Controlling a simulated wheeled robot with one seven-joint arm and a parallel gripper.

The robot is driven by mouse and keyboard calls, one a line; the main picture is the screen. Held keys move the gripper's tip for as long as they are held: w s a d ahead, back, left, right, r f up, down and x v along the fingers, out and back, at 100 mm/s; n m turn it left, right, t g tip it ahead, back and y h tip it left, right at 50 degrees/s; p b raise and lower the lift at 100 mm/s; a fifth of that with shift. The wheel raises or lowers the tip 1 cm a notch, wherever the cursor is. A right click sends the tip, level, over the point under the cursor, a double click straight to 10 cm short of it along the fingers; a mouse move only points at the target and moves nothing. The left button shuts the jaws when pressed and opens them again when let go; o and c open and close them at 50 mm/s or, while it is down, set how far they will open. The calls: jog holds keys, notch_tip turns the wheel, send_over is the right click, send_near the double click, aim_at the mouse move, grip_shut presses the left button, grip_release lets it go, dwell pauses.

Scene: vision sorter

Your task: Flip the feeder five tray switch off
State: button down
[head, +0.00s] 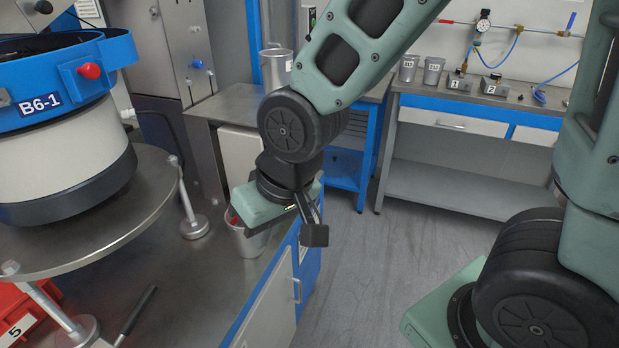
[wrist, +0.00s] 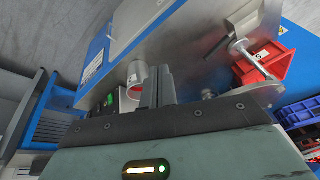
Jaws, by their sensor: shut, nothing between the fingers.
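A red bin (head: 18,318) with a "5" label is at the lower left of the head view, partly under the round metal plate. The red bin also shows at the right of the wrist view (wrist: 270,70), beside a metal post. My gripper (head: 314,236) is shut and empty, above the bench's right edge and well right of the lever. Its fingers (wrist: 157,86) point over the bench in the wrist view.
A metal cup (head: 247,240) with something red inside stands just below-left of my gripper. The bowl feeder B6-1 (head: 62,125) sits on the round plate (head: 150,205), held on posts. Open floor (head: 390,245) lies right of the bench. A second workbench (head: 450,200) is behind.

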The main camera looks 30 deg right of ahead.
jog(key=w+d+f+m+t+b, duration=0.4)
jog(key=w+d+f+m+b, duration=0.25)
jog(key=w, duration=0.35)
jog(key=w+d+f+m+t+b, duration=0.45)
jog(key=w+f, duration=0.35)
jog(key=w, duration=0.2)
jog(key=w+d+f+m+t+h+b, duration=0.1)
jog(key=d+f+m+t+b, duration=0.1)
jog(key=d, duration=0.5)
jog(key=w+d+f+m+t+h+b, duration=0.2)
jog(key=d+f+m+t+b, duration=0.1)
jog(key=d+m+b, duration=0.2)
jog(key=w+d+f+m+t+h+b, duration=0.1)
jog(key=w+d+f+m+t+b, duration=0.1)
jog(key=d, duration=0.7)
jog(key=m+b, duration=0.1)
jog(key=m, duration=0.1)
jog(key=shift+f+m+h, duration=0.3)
jog(key=shift+f+h, duration=0.05)
jog(key=shift+h, duration=0.05)
jog(key=shift+w, duration=0.1)
